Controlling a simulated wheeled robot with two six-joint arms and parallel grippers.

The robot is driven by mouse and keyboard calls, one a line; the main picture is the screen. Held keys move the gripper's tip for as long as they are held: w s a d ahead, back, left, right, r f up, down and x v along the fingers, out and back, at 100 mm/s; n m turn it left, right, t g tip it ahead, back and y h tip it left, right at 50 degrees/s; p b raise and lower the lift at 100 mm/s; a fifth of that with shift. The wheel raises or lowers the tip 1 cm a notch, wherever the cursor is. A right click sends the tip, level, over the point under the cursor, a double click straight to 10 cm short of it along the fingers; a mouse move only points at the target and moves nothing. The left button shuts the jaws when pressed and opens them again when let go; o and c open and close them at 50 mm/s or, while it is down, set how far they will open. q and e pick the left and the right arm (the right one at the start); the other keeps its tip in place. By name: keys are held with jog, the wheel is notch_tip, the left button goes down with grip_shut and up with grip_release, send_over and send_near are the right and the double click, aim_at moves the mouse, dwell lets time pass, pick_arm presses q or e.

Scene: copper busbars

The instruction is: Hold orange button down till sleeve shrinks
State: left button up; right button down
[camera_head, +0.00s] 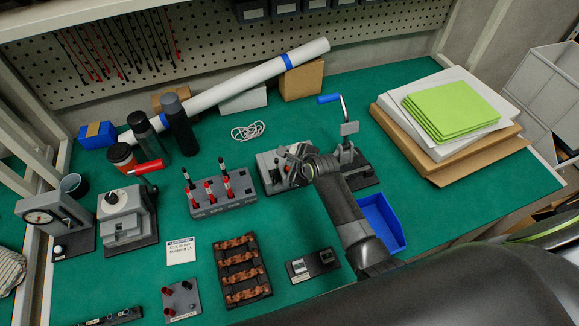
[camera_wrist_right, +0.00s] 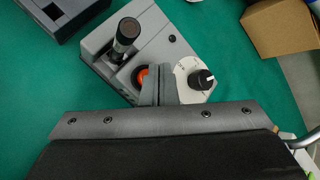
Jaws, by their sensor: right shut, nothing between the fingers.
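The orange button (camera_wrist_right: 141,76) sits in a black ring on a sloped grey device (camera_wrist_right: 150,45) in the right wrist view. My right gripper (camera_wrist_right: 158,84) is shut and empty, its fingertips over the button's right side and hiding part of it. I cannot tell whether the button is pressed down. A dark upright cylinder with a brownish middle (camera_wrist_right: 126,32) stands on the device. I cannot tell whether it carries the sleeve. In the head view my right gripper (camera_head: 298,166) covers much of the grey device (camera_head: 268,172). My left gripper is not in view.
A black knob (camera_wrist_right: 202,80) on a white dial is right of the fingers. A lever press with a blue handle (camera_head: 329,99) stands close behind the arm. A blue bin (camera_head: 388,222) lies beside the forearm. A black tray (camera_head: 226,258) holds copper busbars.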

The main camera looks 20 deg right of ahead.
jog(key=shift+f, duration=0.3)
jog(key=shift+f, duration=0.55)
dwell(7.2)
